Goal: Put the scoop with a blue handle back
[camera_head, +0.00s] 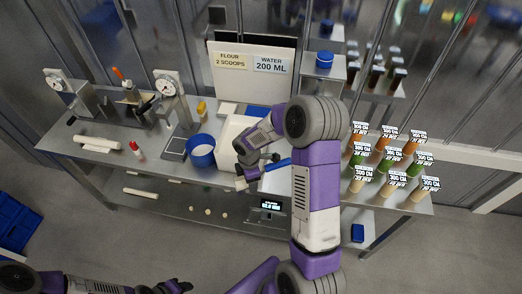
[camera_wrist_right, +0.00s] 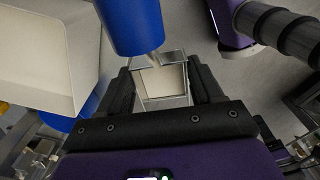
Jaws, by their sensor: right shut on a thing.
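The scoop has a blue handle (camera_wrist_right: 130,22) and a square metal head (camera_wrist_right: 163,80). In the head view its blue handle (camera_head: 278,164) points right, beside my right gripper (camera_head: 257,166). In the right wrist view my right gripper (camera_wrist_right: 160,88) is shut on the scoop, with the metal head between its fingers. It holds the scoop over the front part of the table, next to a white bin (camera_head: 228,136). The bin also shows at the left of the right wrist view (camera_wrist_right: 40,60). My left gripper (camera_head: 174,287) is at the lower left, away from the table; its fingers are too small to judge.
A blue tub (camera_head: 201,152) with pale contents stands left of the bin. A scale display (camera_head: 270,206) is at the front edge. Labelled containers (camera_head: 395,160) fill the right side. A sign (camera_head: 250,63) reads flour 2 scoops, water 200 ml. Rolling pin (camera_head: 97,143) lies left.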

